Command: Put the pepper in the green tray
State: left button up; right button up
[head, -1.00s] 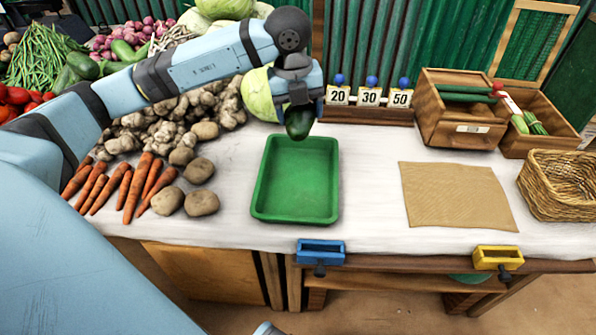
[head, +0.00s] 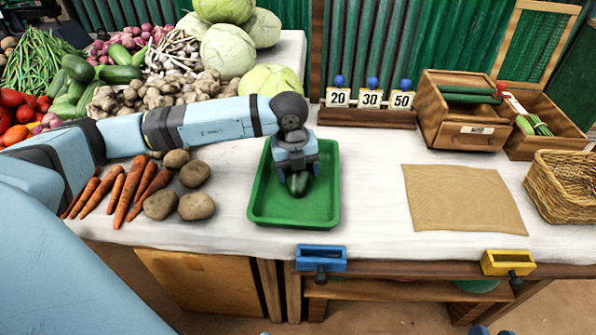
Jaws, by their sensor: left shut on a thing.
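The dark green pepper (head: 298,185) is in the jaws of my left gripper (head: 298,172). The gripper points down and is shut on the pepper's upper part, which the fingers hide. The green tray (head: 264,211) lies on the white-covered table, and the gripper and pepper are over its middle, within its rim. The pepper is low; I cannot tell whether it touches the tray floor.
Potatoes (head: 195,206) and carrots (head: 128,190) lie left of the tray. A brown mat (head: 463,198) and a wicker basket (head: 563,188) are at the right. Number cards (head: 370,98) and a wooden box (head: 457,125) stand behind. The table between tray and mat is clear.

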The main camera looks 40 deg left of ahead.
pick_arm(q)
jog(key=shift+r, duration=0.1)
jog(key=shift+f, duration=0.2)
jog(key=o, duration=0.9)
pick_arm(e)
jog(key=shift+s+r, duration=0.1)
jog(key=shift+r, duration=0.15)
pick_arm(q)
jog(key=shift+r, duration=0.15)
jog(key=shift+r, duration=0.25)
jog(key=r+p, duration=0.1)
jog(key=r, duration=0.2)
jog(key=r+p, duration=0.1)
jog(key=r, duration=0.3)
jog(key=s+a+r+p, duration=0.1)
jog(key=r, duration=0.3)
jog(key=shift+r, duration=0.25)
pick_arm(e)
notch_tip(320, 180, down, 6)
jog(key=s+d+g+h, duration=0.1)
jog(key=d+g+h, duration=0.1)
jog(key=shift+d+g, duration=0.3)
jog(key=shift+g, duration=0.1)
jog(key=shift+s, duration=0.1)
